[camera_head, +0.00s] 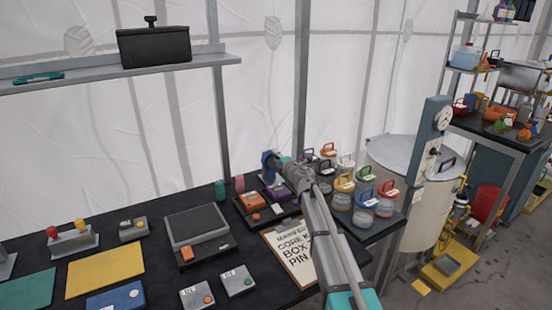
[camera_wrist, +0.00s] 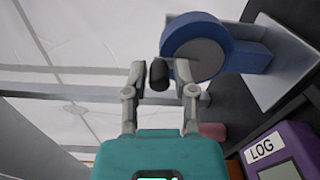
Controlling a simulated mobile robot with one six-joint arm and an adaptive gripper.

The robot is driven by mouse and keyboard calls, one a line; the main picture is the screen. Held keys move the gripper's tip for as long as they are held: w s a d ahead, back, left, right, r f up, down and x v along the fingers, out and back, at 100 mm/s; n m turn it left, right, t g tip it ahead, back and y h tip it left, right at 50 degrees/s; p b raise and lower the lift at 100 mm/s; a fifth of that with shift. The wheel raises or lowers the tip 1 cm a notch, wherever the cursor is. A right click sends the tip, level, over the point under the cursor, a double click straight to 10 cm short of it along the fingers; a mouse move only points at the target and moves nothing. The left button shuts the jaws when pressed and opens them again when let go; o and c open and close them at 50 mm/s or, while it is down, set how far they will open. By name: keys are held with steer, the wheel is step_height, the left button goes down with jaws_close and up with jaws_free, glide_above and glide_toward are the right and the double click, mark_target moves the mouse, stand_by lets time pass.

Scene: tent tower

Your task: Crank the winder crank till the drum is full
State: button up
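The blue winder (camera_wrist: 232,45) shows at the top of the wrist view, with a round grey-blue face (camera_wrist: 196,62) turned partly toward me. In the head view, a small part of the blue winder (camera_head: 268,160) shows past the end of my arm. A dark rounded knob, seemingly the crank handle (camera_wrist: 158,75), sits between the fingertips of my gripper (camera_wrist: 160,72). The fingers stand apart, and a narrow gap shows beside the knob, so they do not look closed on it. The crank arm and the drum's fill are not clearly visible.
A purple LOG box (camera_wrist: 283,152) and a reddish cylinder (camera_wrist: 212,131) lie near my gripper. On the dark bench are a clipboard (camera_head: 292,262), an orange device (camera_head: 252,201) and several colour-lidded jars (camera_head: 364,197). The white tent wall (camera_head: 265,90) stands behind.

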steer(key=shift+o, duration=0.9)
steer(key=v, duration=1.2)
steer(key=shift+f, duration=0.1)
